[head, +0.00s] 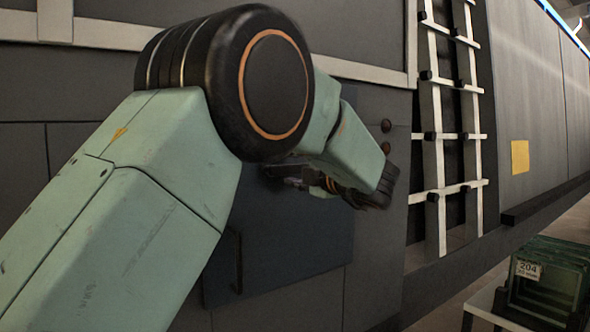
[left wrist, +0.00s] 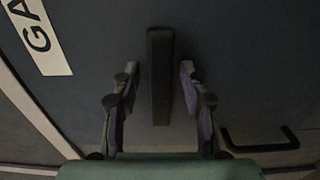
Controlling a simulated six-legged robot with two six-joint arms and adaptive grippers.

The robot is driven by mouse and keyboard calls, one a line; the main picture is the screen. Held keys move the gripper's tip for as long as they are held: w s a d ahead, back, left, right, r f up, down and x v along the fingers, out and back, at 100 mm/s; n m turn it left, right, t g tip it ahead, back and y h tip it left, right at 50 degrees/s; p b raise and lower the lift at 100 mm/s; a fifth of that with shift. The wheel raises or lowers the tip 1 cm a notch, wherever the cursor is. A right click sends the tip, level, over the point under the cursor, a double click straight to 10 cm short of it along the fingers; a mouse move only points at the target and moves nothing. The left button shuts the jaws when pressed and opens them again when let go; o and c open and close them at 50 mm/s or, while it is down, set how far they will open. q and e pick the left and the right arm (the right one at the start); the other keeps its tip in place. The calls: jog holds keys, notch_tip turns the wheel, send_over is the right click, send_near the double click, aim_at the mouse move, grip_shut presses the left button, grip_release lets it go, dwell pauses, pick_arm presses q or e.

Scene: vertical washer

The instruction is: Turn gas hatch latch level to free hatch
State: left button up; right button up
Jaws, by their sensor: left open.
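The latch lever, a dark straight bar (left wrist: 160,100), stands upright in the left wrist picture on the dark hatch panel (left wrist: 100,30). My left gripper (left wrist: 159,72) is open, with one finger on each side of the bar and a visible gap on both sides. In the head view the hatch (head: 300,250) is a dark square panel, partly covered by my left arm. My left gripper (head: 285,178) shows small and dark in front of it, and the lever cannot be made out there. My right gripper is not in view.
A white label with "GA" (left wrist: 40,36) and a black bracket handle (left wrist: 262,143) are on the hatch. In the head view, a white ladder (head: 432,130) is mounted right of the hatch. Green crates (head: 545,280) stand at the lower right.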

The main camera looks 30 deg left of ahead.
aim_at(297, 168)
pick_arm(q)
jog(key=v, duration=0.6)
jog(key=shift+d+r, duration=0.1)
jog(key=shift+d, duration=0.15)
jog(key=shift+s+d, duration=0.25)
jog(key=shift+d, duration=0.15)
jog(key=shift+d, duration=0.1)
